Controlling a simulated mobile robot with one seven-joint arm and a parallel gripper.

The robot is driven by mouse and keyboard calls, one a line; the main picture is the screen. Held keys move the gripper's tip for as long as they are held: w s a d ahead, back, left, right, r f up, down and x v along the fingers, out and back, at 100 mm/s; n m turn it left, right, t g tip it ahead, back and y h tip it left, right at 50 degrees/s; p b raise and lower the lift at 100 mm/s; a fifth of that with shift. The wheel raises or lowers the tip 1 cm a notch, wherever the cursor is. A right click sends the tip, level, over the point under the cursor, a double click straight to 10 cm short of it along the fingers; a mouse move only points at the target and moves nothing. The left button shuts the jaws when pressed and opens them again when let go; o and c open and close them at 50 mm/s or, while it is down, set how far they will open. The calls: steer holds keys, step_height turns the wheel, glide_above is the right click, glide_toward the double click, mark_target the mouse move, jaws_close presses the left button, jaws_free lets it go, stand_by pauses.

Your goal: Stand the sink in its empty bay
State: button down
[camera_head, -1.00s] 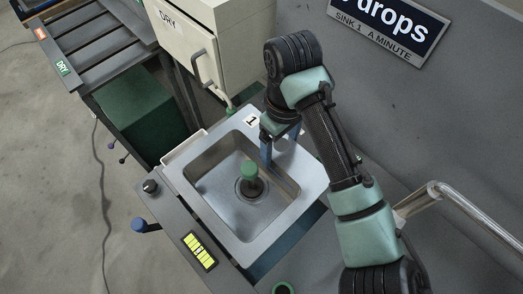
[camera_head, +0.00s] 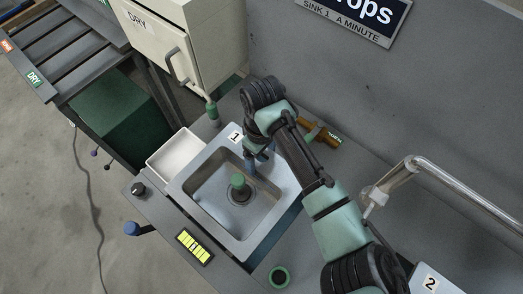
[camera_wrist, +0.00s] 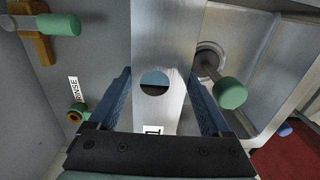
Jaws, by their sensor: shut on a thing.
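The steel sink (camera_head: 222,229) is a square basin with a wide flat rim and a tag "1" at its back left. A green-topped post (camera_head: 238,181) stands at its drain. My gripper (camera_head: 262,160) is at the sink's back rim. In the wrist view my gripper (camera_wrist: 158,85) is shut on the rim strip of the sink (camera_wrist: 170,50), which has a round hole, with one finger along each side. The sink looks roughly level over the grey counter; I cannot tell if it touches it. No empty bay can be made out for certain.
A white tray (camera_head: 167,162) is partly under or beside the sink's left. A cream cabinet marked DRY (camera_head: 190,30) and a slatted rack (camera_head: 60,50) stand left. A brown and green fitting (camera_head: 318,132) lies behind my arm. A metal rail (camera_head: 450,190) and a "2" tag (camera_head: 430,283) are right.

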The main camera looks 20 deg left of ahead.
jaws_free()
step_height(320, 180, up, 12)
steer(key=b, duration=0.2)
